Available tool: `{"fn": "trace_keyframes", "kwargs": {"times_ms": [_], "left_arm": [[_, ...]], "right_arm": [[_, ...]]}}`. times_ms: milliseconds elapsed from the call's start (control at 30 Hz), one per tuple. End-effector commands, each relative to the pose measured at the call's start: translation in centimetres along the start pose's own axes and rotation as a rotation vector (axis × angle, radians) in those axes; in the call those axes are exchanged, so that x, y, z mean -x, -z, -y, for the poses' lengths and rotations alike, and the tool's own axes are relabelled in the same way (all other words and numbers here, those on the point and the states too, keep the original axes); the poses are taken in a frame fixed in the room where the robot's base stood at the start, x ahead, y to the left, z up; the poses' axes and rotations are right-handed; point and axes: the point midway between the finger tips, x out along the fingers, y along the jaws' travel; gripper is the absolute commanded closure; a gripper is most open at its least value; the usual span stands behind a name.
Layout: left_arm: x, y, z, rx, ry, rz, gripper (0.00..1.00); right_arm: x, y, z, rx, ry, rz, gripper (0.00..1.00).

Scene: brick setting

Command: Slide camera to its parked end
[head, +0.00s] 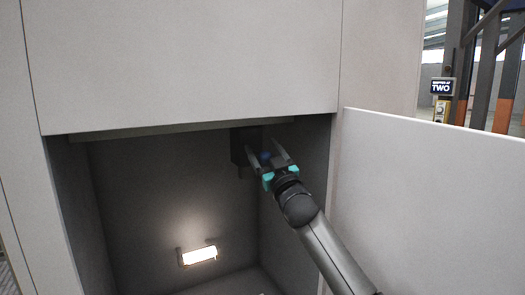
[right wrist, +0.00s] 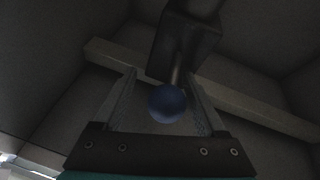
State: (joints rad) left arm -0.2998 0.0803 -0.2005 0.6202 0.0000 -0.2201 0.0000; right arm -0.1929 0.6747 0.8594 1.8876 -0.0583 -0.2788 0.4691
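The camera looks to be the dark box (head: 240,148) hanging under the top of the recess, toward its right side. In the right wrist view the box (right wrist: 186,42) has a short rod ending in a blue ball knob (right wrist: 167,103). My right gripper (head: 264,146) reaches into the recess. Its fingers (right wrist: 161,76) are open, one on each side of the knob, with a gap visible at least on the left. My left gripper is not in view.
A pale rail or beam (right wrist: 110,53) runs across behind the box. The recess has grey walls and a lit lamp (head: 199,255) low on the back wall. A pale panel (head: 430,200) stands at the right, beside my right arm. The left part of the recess is clear.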

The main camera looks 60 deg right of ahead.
Motion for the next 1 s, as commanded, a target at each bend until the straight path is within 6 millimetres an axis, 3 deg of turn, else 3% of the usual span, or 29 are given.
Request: {"fn": "trace_keyframes", "kwargs": {"times_ms": [367,1000], "left_arm": [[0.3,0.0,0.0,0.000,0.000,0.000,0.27],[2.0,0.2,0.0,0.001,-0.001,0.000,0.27]], "right_arm": [[1.1,-0.1,0.1,-0.003,0.003,0.002,0.27],[11.8,-0.1,0.0,-0.001,0.000,0.003,0.27]]}}
